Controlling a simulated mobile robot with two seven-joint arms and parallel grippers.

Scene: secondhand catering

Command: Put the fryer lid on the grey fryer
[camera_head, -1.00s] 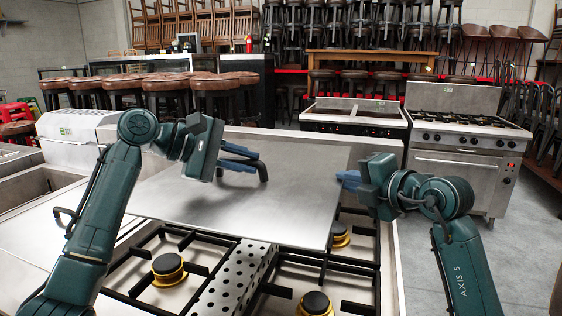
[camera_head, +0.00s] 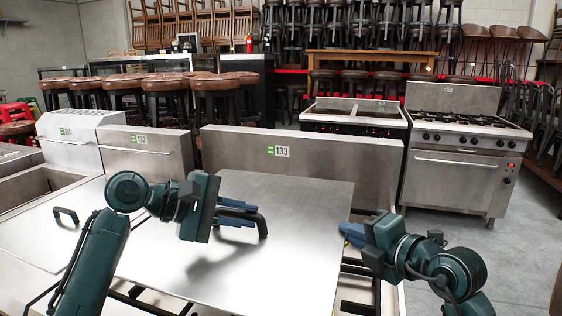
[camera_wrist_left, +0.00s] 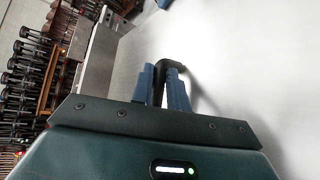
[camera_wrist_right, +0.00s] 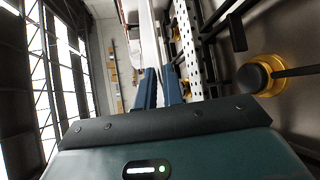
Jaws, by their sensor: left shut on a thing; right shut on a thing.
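The fryer lid (camera_head: 296,225) is a large flat steel sheet with a black bar handle (camera_head: 262,226). It lies roughly level over the burner hob in the head view. My left gripper (camera_head: 240,213) is shut on the handle, which also shows between its fingers in the left wrist view (camera_wrist_left: 170,65). My right gripper (camera_head: 345,231) is shut on the lid's right edge; the thin edge runs between its fingers in the right wrist view (camera_wrist_right: 152,60). An open steel well (camera_head: 35,186) is at the left; I cannot tell whether it is the grey fryer.
A steel back panel tagged 133 (camera_head: 330,165) stands behind the lid. A flat steel cover with a black handle (camera_head: 66,215) lies to its left. A burner (camera_wrist_right: 258,76) and grate show beside my right gripper. A steel range (camera_head: 460,150) stands at the back right.

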